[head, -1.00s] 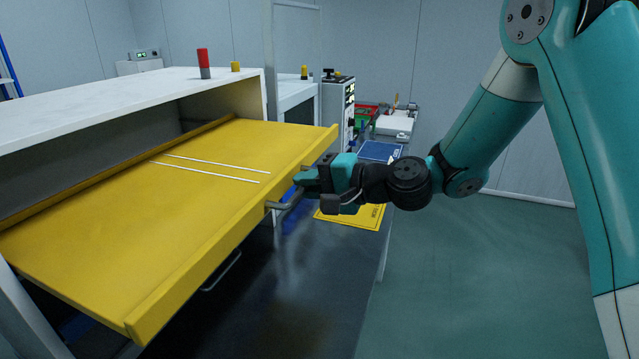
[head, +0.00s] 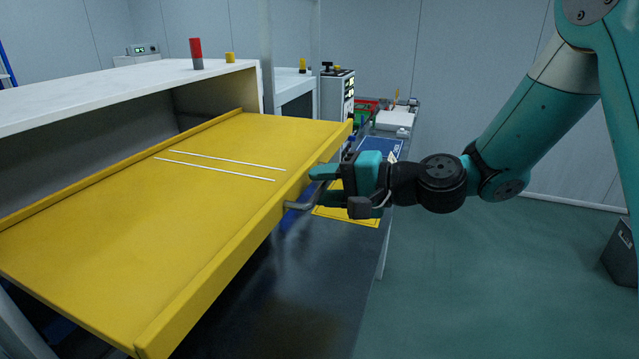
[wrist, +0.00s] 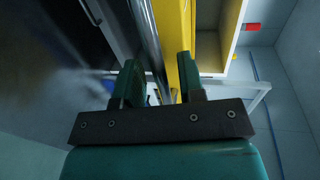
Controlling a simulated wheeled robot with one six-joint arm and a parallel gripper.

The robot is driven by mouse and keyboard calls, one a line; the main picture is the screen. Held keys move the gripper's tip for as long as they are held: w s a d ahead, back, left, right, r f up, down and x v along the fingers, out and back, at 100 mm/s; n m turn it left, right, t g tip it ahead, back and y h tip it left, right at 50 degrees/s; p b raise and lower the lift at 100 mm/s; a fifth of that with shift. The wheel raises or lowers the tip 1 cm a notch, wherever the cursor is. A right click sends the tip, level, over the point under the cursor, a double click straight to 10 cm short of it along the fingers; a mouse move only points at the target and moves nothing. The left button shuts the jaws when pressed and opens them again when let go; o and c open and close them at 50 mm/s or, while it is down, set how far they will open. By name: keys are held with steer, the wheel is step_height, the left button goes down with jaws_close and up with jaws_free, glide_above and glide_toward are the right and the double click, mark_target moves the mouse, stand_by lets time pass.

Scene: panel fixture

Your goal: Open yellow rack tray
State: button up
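In the wrist view, the handle bar (wrist: 150,45) runs between the fingers of my gripper (wrist: 160,85), near the left finger, with a gap to the right one. The yellow tray edge (wrist: 188,50) shows beyond the fingers.
A dark bench surface (head: 300,300) lies below the tray. A yellow sheet (head: 345,215) and a blue sheet (head: 380,150) lie behind my gripper. Open green floor (head: 480,290) spreads to the right. A dark box (head: 622,255) stands at the right edge.

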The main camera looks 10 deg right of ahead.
steer(key=shift+d, duration=0.1)
steer(key=b+v, duration=0.4)
steer(key=v, duration=1.3)
steer(key=shift+s, duration=0.15)
